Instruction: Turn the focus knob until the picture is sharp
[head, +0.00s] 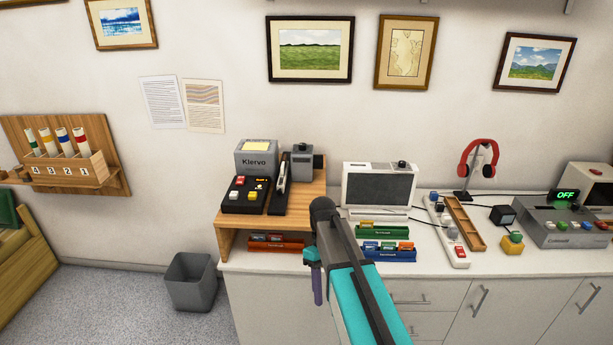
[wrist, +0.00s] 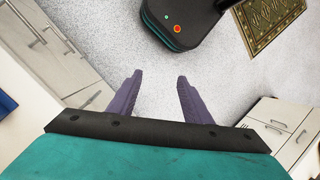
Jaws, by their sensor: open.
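A white boxy viewer (head: 379,188) with a dark grey screen stands on the counter in the head view. No picture can be made out on its screen. A black round knob (head: 402,165) sits on its top right; whether it is the focus knob, I cannot tell. My gripper (wrist: 158,84) is open and empty in the wrist view, its two purple fingers apart over the floor. In the head view one purple finger (head: 317,286) points down in front of the counter, below and left of the viewer, touching nothing that I can see.
A wooden stand (head: 232,232) left of the viewer holds a grey Klervo box (head: 256,158) and a black button panel (head: 246,196). Green and blue slide racks sit before the viewer. A power strip (head: 452,240), wooden tray (head: 465,222) and red headphones (head: 478,160) are to its right.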

